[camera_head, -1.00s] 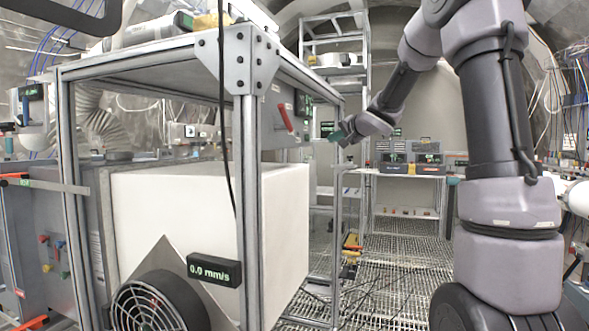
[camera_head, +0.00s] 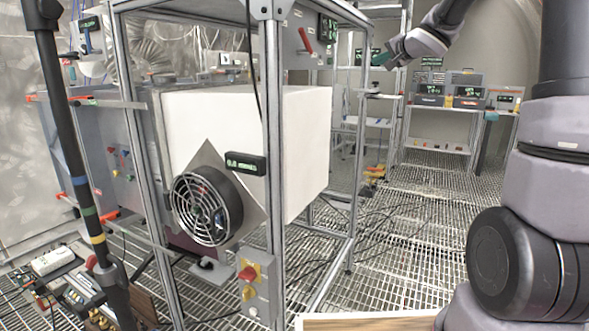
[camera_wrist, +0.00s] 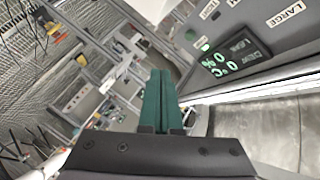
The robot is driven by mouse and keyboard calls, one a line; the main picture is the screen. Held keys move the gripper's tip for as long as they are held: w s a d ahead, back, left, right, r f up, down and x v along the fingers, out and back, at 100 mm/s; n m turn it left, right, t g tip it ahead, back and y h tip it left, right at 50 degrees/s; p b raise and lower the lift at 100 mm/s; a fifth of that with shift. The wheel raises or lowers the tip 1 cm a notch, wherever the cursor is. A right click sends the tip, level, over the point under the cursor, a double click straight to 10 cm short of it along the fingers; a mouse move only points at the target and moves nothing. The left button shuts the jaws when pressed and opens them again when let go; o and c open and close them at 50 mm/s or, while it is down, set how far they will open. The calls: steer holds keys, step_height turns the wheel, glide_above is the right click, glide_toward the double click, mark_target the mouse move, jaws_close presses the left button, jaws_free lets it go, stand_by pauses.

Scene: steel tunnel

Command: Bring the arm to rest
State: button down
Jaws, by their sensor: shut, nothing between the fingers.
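My gripper (camera_head: 378,59) is at the end of my raised arm, in the upper right of the head view, held out in the air beside the metal frame. In the wrist view its two green fingers (camera_wrist: 160,98) lie side by side and touch. It is shut and holds nothing. My arm comes down along the right edge of the head view.
An aluminium frame (camera_head: 274,180) with a white box (camera_head: 302,140) and a round fan (camera_head: 205,208) stands left of my arm. A control panel with a green display (camera_wrist: 222,62) is close to the right of my fingers. Shelves (camera_head: 440,140) stand behind. The grating floor (camera_head: 420,230) is mostly clear.

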steer(key=s+d+g+h, duration=0.1)
steer(key=s+d+h, duration=0.2)
steer(key=s, duration=0.6)
steer(key=s+d+g+h, duration=0.1)
steer(key=s+d+h, duration=0.25)
steer(key=s, duration=0.55)
steer(key=s+a+f+n+g+y, duration=0.2)
steer(key=s+a+f, duration=0.2)
steer(key=s, duration=0.7)
steer(key=s+a+f+n+g+y, duration=0.2)
steer(key=s+a+f+g, duration=0.1)
steer(key=s, duration=0.8)
step_height(320, 180, down, 2)
steer(key=shift+a+f+g, duration=0.2)
steer(key=shift+a+g, duration=0.1)
steer(key=shift+a, duration=0.25)
